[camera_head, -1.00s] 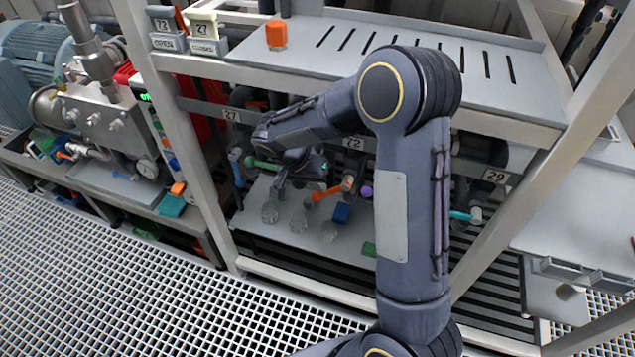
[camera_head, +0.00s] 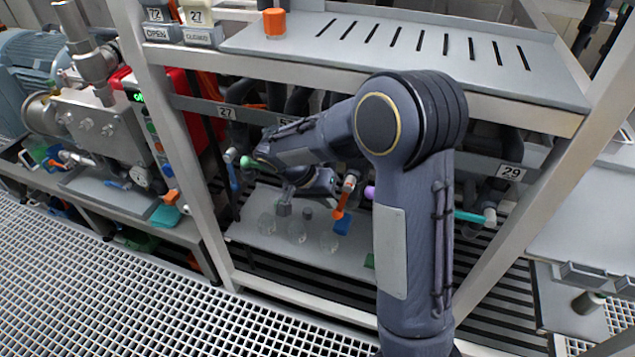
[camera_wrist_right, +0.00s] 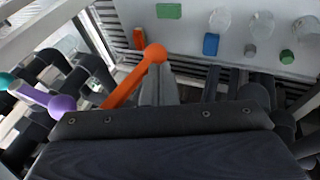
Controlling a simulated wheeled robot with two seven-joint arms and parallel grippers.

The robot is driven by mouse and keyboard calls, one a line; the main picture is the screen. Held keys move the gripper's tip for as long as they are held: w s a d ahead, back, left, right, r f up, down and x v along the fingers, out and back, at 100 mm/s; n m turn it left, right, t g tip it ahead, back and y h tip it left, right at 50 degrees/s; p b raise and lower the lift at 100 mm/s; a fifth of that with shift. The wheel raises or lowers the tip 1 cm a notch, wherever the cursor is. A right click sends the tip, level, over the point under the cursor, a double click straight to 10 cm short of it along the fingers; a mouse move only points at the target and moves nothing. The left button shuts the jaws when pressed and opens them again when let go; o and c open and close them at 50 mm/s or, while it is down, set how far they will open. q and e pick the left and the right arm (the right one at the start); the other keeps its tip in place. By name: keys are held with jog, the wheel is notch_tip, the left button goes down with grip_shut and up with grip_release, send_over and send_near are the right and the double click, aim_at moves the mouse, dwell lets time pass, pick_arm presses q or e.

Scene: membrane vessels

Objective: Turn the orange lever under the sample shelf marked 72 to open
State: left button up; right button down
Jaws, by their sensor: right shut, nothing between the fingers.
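The orange lever (camera_head: 342,202) sits under the shelf, in the middle of a row of coloured levers, and slants steeply down from its pivot. In the right wrist view the orange lever (camera_wrist_right: 128,83) runs up to its round knob, just left of the fingers. My right gripper (camera_head: 283,209) is shut and empty, to the left of the lever in the head view. Its fingers (camera_wrist_right: 165,80) show beside the lever; whether they touch it I cannot tell. The 72 tag under the shelf is hidden behind my arm. A 72 OPEN plate (camera_head: 163,24) stands on the shelf. My left gripper is out of view.
Neighbouring levers are green (camera_head: 254,163), purple (camera_head: 370,192) and teal (camera_head: 468,215). Clear flasks (camera_head: 297,230) and a blue block (camera_head: 343,226) stand on the lower tray (camera_head: 258,240). Frame posts (camera_head: 185,150) flank the bay. The 27 CLOSED plate (camera_head: 198,25) stands beside the 72 plate.

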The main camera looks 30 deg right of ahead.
jog(key=shift+s+d, duration=0.15)
dwell(0.4)
dwell(0.4)
jog(key=w+a+r+m+b, duration=0.1)
jog(key=a+r+b, duration=0.5)
jog(key=r, duration=0.3)
jog(key=s+d+f+h+b, duration=0.1)
jog(key=d+f, duration=0.4)
jog(key=f, duration=0.2)
jog(key=shift+d+f, duration=0.25)
jog(key=shift+d, duration=0.15)
jog(key=shift+s+d+g+h+p, duration=0.3)
jog(key=shift+s+d+h+p, duration=0.1)
jog(key=shift+s+p, duration=0.1)
jog(key=shift+s+d+f, duration=0.1)
jog(key=shift+s+f, duration=0.05)
jog(key=shift+f, duration=0.2)
